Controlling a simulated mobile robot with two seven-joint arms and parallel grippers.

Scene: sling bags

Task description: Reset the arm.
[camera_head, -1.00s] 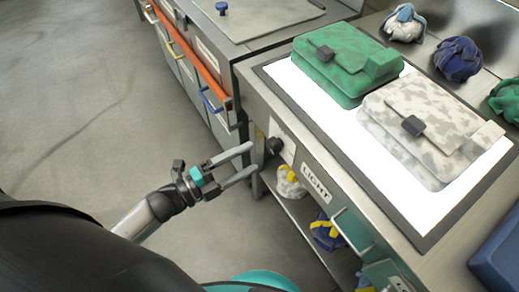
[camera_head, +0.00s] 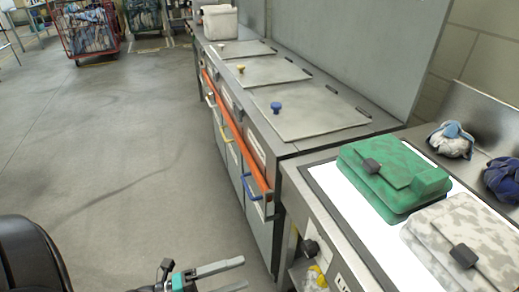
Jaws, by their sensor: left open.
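My left gripper (camera_head: 222,277) is at the bottom of the head view, its fingers apart and nothing between them. My right gripper is not in view. A green sling bag (camera_head: 385,180) and a white-grey mottled sling bag (camera_head: 465,235) lie on the lit white panel (camera_head: 345,200), the mottled one cut off at the right.
Lidded bins (camera_head: 310,108) with coloured knobs line the counter behind, with an orange rail (camera_head: 235,130) and handles along their front. Crumpled cloths (camera_head: 452,140) lie at the back right. Wheeled carts (camera_head: 88,30) stand far left. The grey floor (camera_head: 130,150) left of the counter is clear.

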